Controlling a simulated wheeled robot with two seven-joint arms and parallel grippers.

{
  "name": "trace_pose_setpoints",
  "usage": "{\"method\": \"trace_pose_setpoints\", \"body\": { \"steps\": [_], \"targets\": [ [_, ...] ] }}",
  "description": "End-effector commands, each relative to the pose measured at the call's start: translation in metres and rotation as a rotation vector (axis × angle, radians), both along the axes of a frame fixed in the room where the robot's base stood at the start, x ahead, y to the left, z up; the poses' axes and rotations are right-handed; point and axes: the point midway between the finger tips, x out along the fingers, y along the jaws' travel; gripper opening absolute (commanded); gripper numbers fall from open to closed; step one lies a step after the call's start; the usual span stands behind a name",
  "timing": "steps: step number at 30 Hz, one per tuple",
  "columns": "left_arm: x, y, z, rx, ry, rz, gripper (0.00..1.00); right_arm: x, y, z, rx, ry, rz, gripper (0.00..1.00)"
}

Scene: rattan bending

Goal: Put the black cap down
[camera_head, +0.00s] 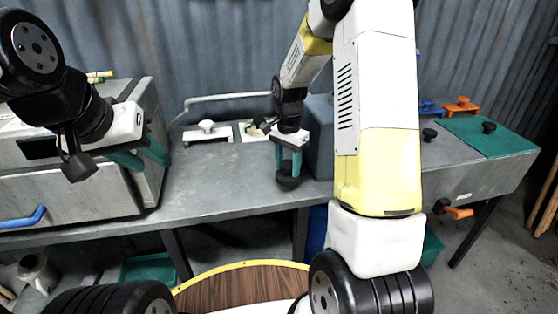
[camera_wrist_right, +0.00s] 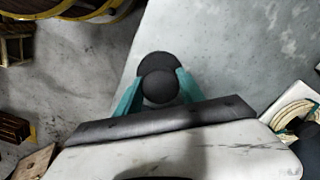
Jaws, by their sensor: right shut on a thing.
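The black cap (camera_head: 288,183) hangs below my right gripper (camera_head: 289,152), near the front edge of the grey workbench (camera_head: 225,185). My right gripper's teal fingers are shut on the cap's round knob. In the right wrist view the cap (camera_wrist_right: 158,60) sits between the fingertips (camera_wrist_right: 158,90) and overlaps the bench edge. I cannot tell whether the cap touches the bench. My left gripper (camera_head: 141,158) is at the left, in front of the grey box, with its teal fingers apart and nothing seen between them.
A grey box (camera_head: 70,195) with a blue handle (camera_head: 24,218) stands at the left. A white knobbed plate (camera_head: 207,131) lies at the back. At the right is a grey unit with a green panel (camera_head: 489,136) and an orange knobbed piece (camera_head: 461,105). A round wooden top (camera_head: 240,287) stands in front.

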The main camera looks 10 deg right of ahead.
Motion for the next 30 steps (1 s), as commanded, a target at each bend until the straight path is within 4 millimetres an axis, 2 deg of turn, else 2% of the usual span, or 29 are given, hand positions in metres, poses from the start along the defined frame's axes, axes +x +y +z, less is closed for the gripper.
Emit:
{"method": "trace_pose_setpoints", "body": {
  "steps": [3, 7, 15, 25, 26, 28, 29, 30],
  "targets": [
    [0.000, 0.000, 0.000, 0.000, 0.000, 0.000, 0.36, 0.012, -0.004, -0.001, -0.001, 0.001, 0.001, 0.05],
    [0.000, 0.000, 0.000, 0.000, 0.000, 0.000, 0.36, 0.015, -0.005, -0.006, -0.001, 0.002, 0.002, 0.05],
    [0.000, 0.000, 0.000, 0.000, 0.000, 0.000, 0.36, 0.014, -0.004, -0.037, -0.001, 0.002, 0.002, 0.05],
    [0.000, 0.000, 0.000, 0.000, 0.000, 0.000, 0.36, 0.014, -0.004, -0.040, -0.001, 0.001, 0.001, 0.05],
    [0.000, 0.000, 0.000, 0.000, 0.000, 0.000, 0.36, 0.014, -0.004, -0.040, 0.000, 0.000, 0.001, 0.49],
    [0.000, 0.000, 0.000, 0.000, 0.000, 0.000, 0.36, 0.014, -0.004, -0.039, 0.000, 0.000, 0.001, 0.63],
    [0.000, 0.000, 0.000, 0.000, 0.000, 0.000, 0.36, 0.014, -0.004, -0.039, 0.000, 0.000, 0.001, 0.67],
    [0.000, 0.000, 0.000, 0.000, 0.000, 0.000, 0.36, 0.014, -0.004, -0.039, 0.000, 0.000, 0.001, 0.67]
  ]
}}
